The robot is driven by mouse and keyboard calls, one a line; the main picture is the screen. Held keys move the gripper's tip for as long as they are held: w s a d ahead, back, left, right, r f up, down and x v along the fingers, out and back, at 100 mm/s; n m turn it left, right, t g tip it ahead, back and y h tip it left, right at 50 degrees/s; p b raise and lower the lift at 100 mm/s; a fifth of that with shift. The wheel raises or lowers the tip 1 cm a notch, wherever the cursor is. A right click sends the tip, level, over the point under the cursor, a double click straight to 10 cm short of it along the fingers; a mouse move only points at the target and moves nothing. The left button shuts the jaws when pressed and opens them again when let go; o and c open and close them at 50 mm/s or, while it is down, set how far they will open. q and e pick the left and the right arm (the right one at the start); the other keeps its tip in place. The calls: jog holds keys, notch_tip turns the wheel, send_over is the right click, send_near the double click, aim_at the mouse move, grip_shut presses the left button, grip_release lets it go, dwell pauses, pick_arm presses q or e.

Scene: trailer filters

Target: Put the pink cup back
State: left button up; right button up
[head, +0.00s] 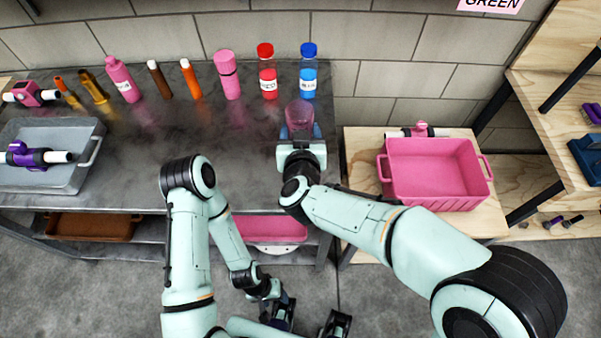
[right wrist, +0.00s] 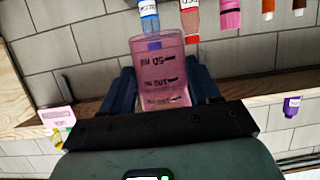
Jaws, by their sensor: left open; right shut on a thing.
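The pink cup (head: 299,113) is see-through and stands near the right end of the dark metal table (head: 215,150), just in front of the red and blue bottles. My right gripper (head: 299,131) is shut on it from the front. In the right wrist view the cup (right wrist: 159,68), with dark volume marks, sits between the two fingers of my right gripper (right wrist: 163,90). I cannot tell whether its base touches the table. My left gripper (head: 309,318) is open and empty, low at the bottom edge, away from the table.
Behind the cup stand a red bottle (head: 267,72), a blue bottle (head: 308,70) and a pink bottle (head: 227,75). A grey tray (head: 85,172) is at left. A pink bin (head: 437,200) sits on a wooden table (head: 362,150) at right. The table's middle is clear.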

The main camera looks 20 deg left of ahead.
notch_tip(320, 180, down, 12)
jog(key=b, duration=0.2)
jog(key=shift+r+b, duration=0.1)
jog(key=shift+b, duration=0.3)
pick_arm(q)
jog(key=shift+s+f+b, duration=0.15)
jog(key=shift+s+f, duration=0.05)
jog(key=shift+f, duration=0.5)
jog(key=shift+s+f+b, duration=0.1)
jog(key=shift+s+f, duration=0.1)
jog(key=shift+f, duration=0.55)
jog(key=shift+s+f+b, duration=0.15)
jog(key=shift+s+f, duration=0.05)
jog(key=shift+f, duration=0.5)
pick_arm(e)
jog(key=shift+f, duration=2.25)
jog(key=shift+f, duration=0.1)
jog(key=o, duration=0.7)
jog(key=shift+f, duration=0.15)
jog(key=o, duration=0.5)
jog(key=shift+c, duration=0.2)
pick_arm(q)
jog(key=shift+f, duration=0.1)
